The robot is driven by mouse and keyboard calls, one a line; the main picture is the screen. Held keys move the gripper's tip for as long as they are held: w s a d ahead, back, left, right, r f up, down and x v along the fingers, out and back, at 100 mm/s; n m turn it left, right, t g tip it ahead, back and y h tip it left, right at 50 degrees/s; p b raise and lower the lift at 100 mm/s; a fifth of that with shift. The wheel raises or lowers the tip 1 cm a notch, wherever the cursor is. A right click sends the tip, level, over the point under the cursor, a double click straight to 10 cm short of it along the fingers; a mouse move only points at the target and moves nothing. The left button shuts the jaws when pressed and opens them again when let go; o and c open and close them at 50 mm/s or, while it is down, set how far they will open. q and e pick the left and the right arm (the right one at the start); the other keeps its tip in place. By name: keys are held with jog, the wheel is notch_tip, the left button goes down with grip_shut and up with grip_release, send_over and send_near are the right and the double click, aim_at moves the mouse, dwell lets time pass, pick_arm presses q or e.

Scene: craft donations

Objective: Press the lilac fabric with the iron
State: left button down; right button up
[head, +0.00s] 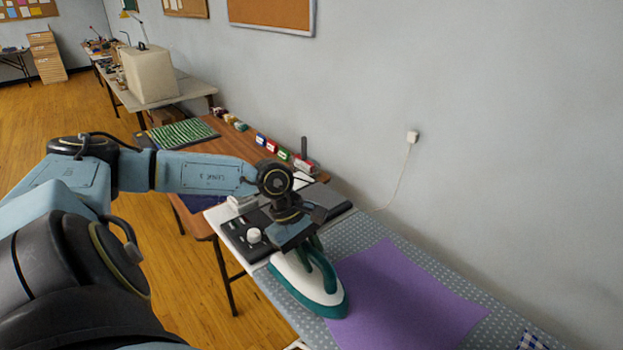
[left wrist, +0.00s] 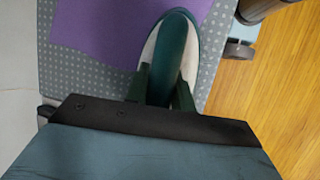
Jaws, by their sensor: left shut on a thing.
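The lilac fabric (head: 405,302) lies flat on the dotted grey ironing board (head: 345,237). It also shows in the left wrist view (left wrist: 112,30). The iron (head: 310,279), white with a teal base and handle, is at the fabric's left edge, its tip overlapping the lilac in the head view. Whether its soleplate touches the board or the fabric is hard to tell. My left gripper (head: 312,246) is shut on the iron's handle, which lies between its fingers in the left wrist view (left wrist: 165,88). My right gripper is not in view.
A wooden table (head: 235,152) with a green striped mat (head: 183,134) and several small coloured items stands behind the board. A wall socket (head: 412,136) has a cord running down toward the board. A blue checked cloth (head: 530,341) lies at the near right. Wooden floor is open at left.

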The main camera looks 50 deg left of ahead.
pick_arm(q)
jog(key=shift+r, duration=0.1)
notch_tip(320, 180, up, 12)
jog(key=p, duration=0.7)
jog(key=shift+w+f, duration=0.1)
jog(key=shift+f, duration=0.1)
dwell(0.5)
